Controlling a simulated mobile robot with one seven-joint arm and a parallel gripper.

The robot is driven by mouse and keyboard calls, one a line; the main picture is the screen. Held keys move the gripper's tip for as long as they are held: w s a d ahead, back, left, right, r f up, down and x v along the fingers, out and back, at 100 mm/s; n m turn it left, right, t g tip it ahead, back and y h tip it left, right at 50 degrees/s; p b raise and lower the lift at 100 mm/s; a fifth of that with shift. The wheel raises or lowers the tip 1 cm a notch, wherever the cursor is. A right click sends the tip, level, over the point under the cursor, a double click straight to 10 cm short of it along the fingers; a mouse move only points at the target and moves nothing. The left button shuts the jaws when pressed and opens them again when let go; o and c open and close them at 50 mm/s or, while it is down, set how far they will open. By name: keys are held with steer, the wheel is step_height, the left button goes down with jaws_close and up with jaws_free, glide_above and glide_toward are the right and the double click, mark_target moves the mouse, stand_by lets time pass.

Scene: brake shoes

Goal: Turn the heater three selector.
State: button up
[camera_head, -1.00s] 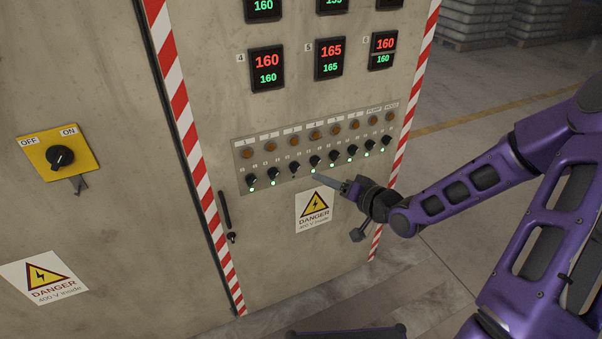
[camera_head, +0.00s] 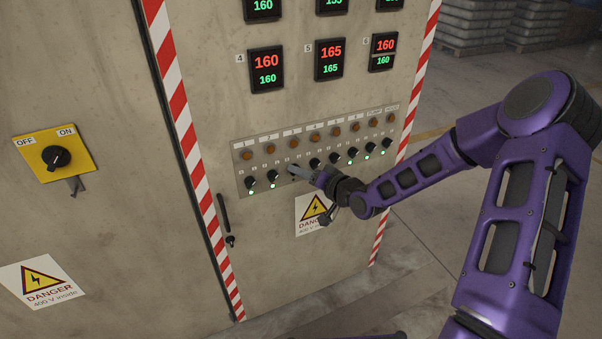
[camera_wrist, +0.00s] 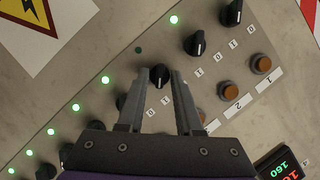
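The heater three selector (camera_wrist: 159,76) is a small black knob, third along the lower row of the control panel. In the wrist view it sits between the two fingertips of my gripper (camera_wrist: 158,71), with a visible gap on each side. I cannot tell how deep the fingers reach around it. The small light beside this selector is dark (camera_wrist: 138,49), while those by the neighbours are green. In the head view my gripper (camera_head: 293,170) is at the third selector's place and mostly hides it.
Neighbouring selectors (camera_wrist: 195,42) stand close on both sides. Orange lamps (camera_head: 315,138) line the row above. A yellow main switch (camera_head: 56,158) is at the left, a danger label (camera_head: 314,209) just below the panel, and temperature displays (camera_head: 330,59) higher up.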

jaws_close()
steer(key=shift+n, duration=0.3)
steer(key=shift+s+a+r+n+t+h+b, duration=0.2)
steer(key=shift+n+t+h+b, duration=0.45)
steer(key=shift+n+h, duration=1)
steer(key=shift+w+a+f+n+t+h+b, duration=0.2)
steer(key=shift+n+t+h+b, duration=0.5)
steer(key=shift+n, duration=1.6)
steer(key=shift+s+a+r+n+t+h+b, duration=0.3)
steer(key=shift+n+h+b, duration=0.4)
steer(key=shift+n+h, duration=1.05)
steer(key=shift+w+f+n, duration=0.1)
steer(key=shift+n, duration=0.2)
